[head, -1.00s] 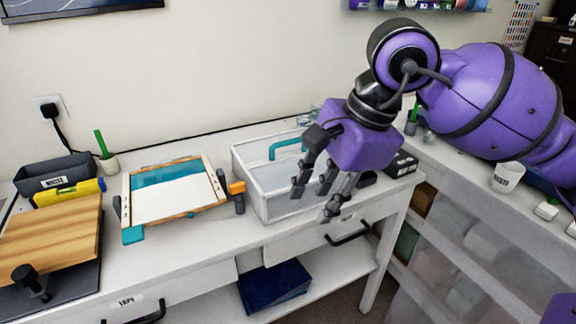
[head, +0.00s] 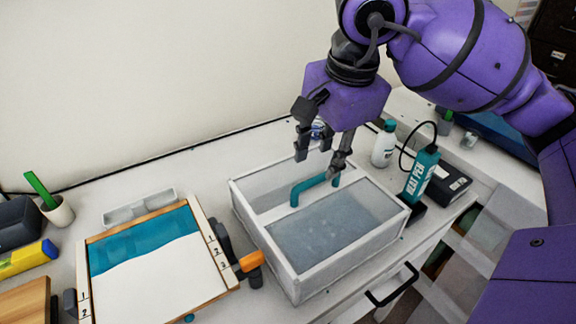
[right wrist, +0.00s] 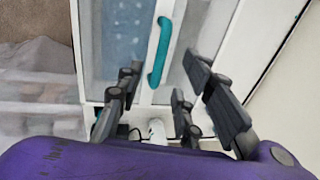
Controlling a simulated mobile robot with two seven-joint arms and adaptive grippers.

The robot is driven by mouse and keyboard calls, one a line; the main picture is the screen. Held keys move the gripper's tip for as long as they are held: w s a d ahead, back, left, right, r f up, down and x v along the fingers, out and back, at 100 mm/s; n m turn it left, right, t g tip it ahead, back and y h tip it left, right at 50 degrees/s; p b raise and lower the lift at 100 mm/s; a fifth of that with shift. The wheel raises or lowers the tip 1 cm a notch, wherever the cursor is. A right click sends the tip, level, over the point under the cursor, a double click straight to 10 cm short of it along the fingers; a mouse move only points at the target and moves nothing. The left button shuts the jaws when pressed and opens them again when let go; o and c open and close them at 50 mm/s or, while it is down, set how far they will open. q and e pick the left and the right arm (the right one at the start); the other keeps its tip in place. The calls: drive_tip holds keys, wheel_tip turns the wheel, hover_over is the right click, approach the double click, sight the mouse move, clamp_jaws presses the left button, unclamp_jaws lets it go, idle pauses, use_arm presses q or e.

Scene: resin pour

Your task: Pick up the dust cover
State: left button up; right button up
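The dust cover (head: 345,268) appears to be the clear box with white edges and a teal handle (head: 313,188) across its top; it stands on the white worktop. My right gripper (head: 320,160) is open and empty, above and just behind the handle, with its fingers pointing down. In the right wrist view, the handle (right wrist: 160,52) lies ahead between the two sides of the gripper (right wrist: 163,78). The fingers look apart from it, though the exact gap is hard to judge. My left gripper is not in view.
A wooden-framed board (head: 155,262) with a teal and white surface lies left of the box, its orange-knobbed clamp (head: 250,262) close to the box.

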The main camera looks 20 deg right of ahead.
sight(319, 177)
wheel_tip(319, 177, down, 2)
drive_tip(key=shift+s+f, duration=0.1)
drive_tip(key=shift+s, duration=0.05)
drive_tip(key=shift+f, duration=0.35)
drive_tip(key=f, duration=0.1)
drive_tip(key=w+f, duration=0.1)
drive_tip(key=f, duration=0.1)
drive_tip(key=shift+w+f+p, duration=0.2)
drive_tip(key=shift+f+p, duration=0.05)
drive_tip(key=shift+p, duration=0.05)
drive_tip(key=shift+w+f, duration=0.1)
drive_tip(key=shift+f, duration=0.35)
drive_tip(key=c, duration=0.8)
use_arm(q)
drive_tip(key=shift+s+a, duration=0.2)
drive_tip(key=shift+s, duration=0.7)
use_arm(e)
clamp_jaws()
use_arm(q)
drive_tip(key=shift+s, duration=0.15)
